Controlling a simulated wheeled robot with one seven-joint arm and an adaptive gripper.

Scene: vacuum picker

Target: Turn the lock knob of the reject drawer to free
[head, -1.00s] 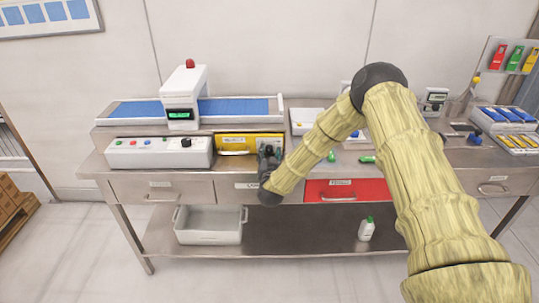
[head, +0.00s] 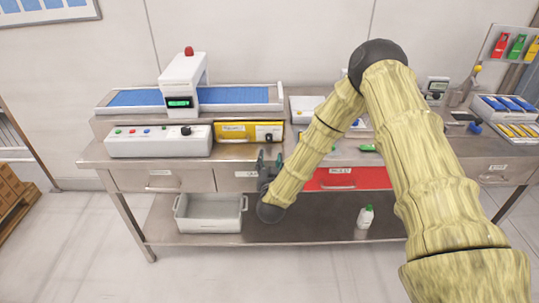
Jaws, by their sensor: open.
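A yellow drawer front (head: 247,133) with a label and a handle sits on the tabletop, right of the white control box. A black knob (head: 268,138) shows on a light plate at its right end; its pointing direction is too small to tell. The label is too small to read, but this is the drawer with a knob. My gripper (head: 270,155) is open and empty, fingers up. In the picture it is just below the knob, in front of the table's front edge, apart from the knob. My arm covers part of the red drawer (head: 350,179).
The white control box (head: 158,142) has buttons and its own black knob (head: 186,130). The conveyor (head: 240,98) runs behind. Green items (head: 368,148) lie on the tabletop to the right. A grey bin (head: 209,214) and a white bottle (head: 365,217) stand on the lower shelf.

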